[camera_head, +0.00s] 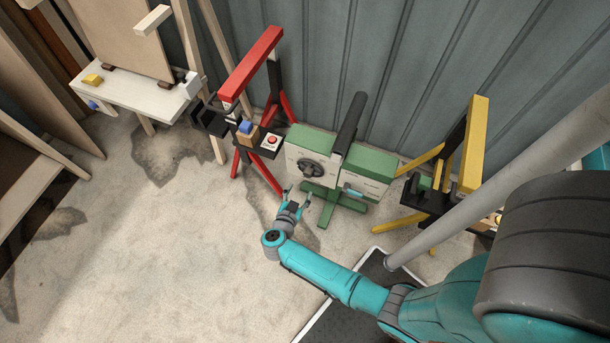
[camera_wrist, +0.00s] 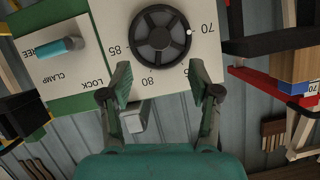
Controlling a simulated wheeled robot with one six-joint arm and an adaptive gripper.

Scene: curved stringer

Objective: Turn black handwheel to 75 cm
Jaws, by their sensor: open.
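The black handwheel (camera_wrist: 160,37) is a spoked wheel on a pale panel; it also shows in the head view (camera_head: 314,168) on the front of the green and white machine (camera_head: 312,143). The numbers 70, 80 and 85 are readable around it, upside down in the wrist view. Another mark near my right finger is partly hidden. A small white dot sits at the wheel's rim beside the 70. My gripper (camera_wrist: 160,82) is open and empty, its fingers apart below the wheel in the wrist view. It also shows in the head view (camera_head: 293,205), in front of the machine.
A teal lever (camera_wrist: 55,48) with CLAMP and LOCK labels sits left of the wheel. A red stand (camera_head: 252,65) stands left of the machine and a yellow stand (camera_head: 472,145) right. A white bench (camera_head: 130,97) is farther left. The floor (camera_head: 170,250) at left is clear.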

